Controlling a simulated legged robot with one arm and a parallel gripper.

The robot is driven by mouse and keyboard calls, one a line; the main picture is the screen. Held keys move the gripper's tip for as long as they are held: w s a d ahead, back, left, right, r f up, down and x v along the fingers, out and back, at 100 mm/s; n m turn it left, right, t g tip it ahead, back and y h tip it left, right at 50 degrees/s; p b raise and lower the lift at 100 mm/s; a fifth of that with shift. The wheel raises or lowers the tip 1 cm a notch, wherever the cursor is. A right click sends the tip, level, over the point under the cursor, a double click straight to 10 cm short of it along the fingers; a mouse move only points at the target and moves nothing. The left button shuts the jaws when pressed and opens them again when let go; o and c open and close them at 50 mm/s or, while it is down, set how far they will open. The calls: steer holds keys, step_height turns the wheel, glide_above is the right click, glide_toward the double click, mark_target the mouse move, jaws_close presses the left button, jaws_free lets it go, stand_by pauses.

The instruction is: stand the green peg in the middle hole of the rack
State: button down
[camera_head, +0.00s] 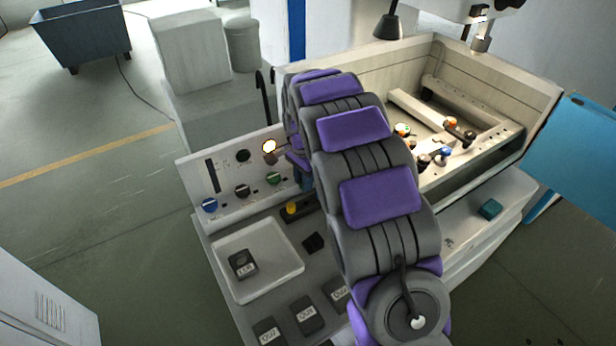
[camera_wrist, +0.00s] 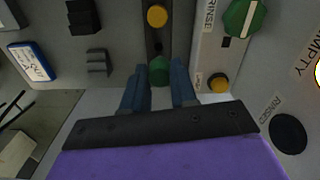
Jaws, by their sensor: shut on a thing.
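The green peg (camera_wrist: 159,70) is between the two blue fingers of my gripper (camera_wrist: 159,87) in the wrist view, and the gripper is shut on it. Only its rounded green top shows. The rack (camera_wrist: 158,43) is a dark narrow strip running up from the peg. A yellow peg (camera_wrist: 157,15) stands in it, farther along. The green peg is over or at the rack; its lower end is hidden, so I cannot tell whether it is in a hole. In the head view the rack shows partly, with the yellow peg (camera_head: 291,208); my arm hides the green peg.
A control panel (camera_head: 226,174) with knobs rises close beside the rack. A white tray (camera_head: 284,285) holding a dark labelled block (camera_head: 242,264) and a small black block (camera_head: 313,243) are on the near side. A large open machine basin (camera_head: 536,90) stands behind my arm.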

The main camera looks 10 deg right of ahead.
steer(key=shift+a+f, duration=0.4)
steer(key=shift+f, duration=0.25)
steer(key=shift+d+f+b, duration=0.6)
steer(key=shift+d+f, duration=0.2)
steer(key=shift+d, duration=0.05)
steer(key=shift+d+f, duration=0.25)
steer(key=shift+f, duration=0.25)
steer(key=shift+s+a+f, duration=0.15)
steer(key=shift+a+f, duration=0.65)
steer(key=shift+f, duration=0.1)
steer(key=shift+d+f, duration=0.2)
steer(key=shift+f, duration=0.2)
steer(key=shift+d+f, duration=0.15)
steer(key=shift+f, duration=0.05)
steer(key=shift+r, duration=0.15)
steer(key=c, duration=0.8)
jaws_free()
